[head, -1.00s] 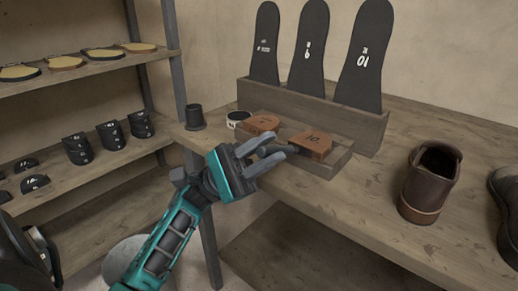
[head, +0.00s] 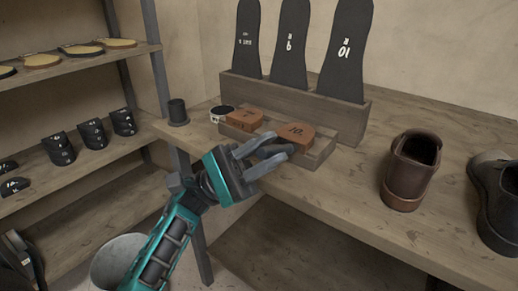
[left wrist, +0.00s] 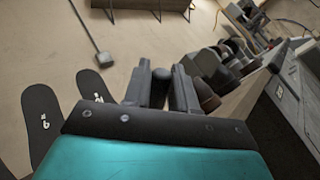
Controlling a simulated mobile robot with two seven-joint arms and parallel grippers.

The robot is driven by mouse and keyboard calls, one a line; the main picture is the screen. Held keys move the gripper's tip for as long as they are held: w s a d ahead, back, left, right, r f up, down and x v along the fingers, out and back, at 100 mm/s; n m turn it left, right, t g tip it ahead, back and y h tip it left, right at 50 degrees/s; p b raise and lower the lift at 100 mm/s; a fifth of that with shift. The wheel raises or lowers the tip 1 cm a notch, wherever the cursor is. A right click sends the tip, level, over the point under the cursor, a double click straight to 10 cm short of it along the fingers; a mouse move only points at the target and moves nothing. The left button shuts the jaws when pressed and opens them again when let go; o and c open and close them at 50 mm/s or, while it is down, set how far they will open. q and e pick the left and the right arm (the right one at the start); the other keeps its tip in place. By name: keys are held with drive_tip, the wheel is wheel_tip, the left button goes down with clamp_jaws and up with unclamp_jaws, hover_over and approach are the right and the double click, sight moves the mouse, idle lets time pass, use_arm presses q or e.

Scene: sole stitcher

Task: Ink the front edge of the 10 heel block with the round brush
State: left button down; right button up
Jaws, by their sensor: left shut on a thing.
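The brown 10 heel block (head: 296,132) lies in a low wooden tray (head: 322,152) on the bench, its number facing up. A second brown block (head: 245,118) lies left of it. My left gripper (head: 278,150) is in front of the 10 block, close to its near side; I cannot tell whether anything touches it. Its fingers are closed on a dark, rounded thing, likely the round brush (left wrist: 160,84), which shows between the fingers in the left wrist view. Most of it is hidden. A round white pot with a dark top (head: 222,112) stands left of the blocks. My right gripper is not in view.
Large dark numbered sole shapes (head: 291,45) stand in a wooden rack (head: 318,99) behind the tray. A dark cup (head: 178,111) stands at the bench's left end. A brown shoe (head: 409,168) and a black shoe (head: 497,195) stand right. Shelves (head: 88,160) are at left.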

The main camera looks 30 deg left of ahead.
use_arm(q)
drive_tip(key=shift+d, duration=0.3)
drive_tip(key=shift+d, duration=0.3)
drive_tip(key=shift+a, duration=0.1)
drive_tip(key=shift+w+a, duration=0.15)
drive_tip(key=shift+a, duration=0.75)
drive_tip(key=shift+a, duration=0.1)
drive_tip(key=shift+a, duration=0.75)
drive_tip(key=shift+a, duration=0.1)
drive_tip(key=shift+w+a, duration=0.2)
drive_tip(key=shift+a, duration=1.05)
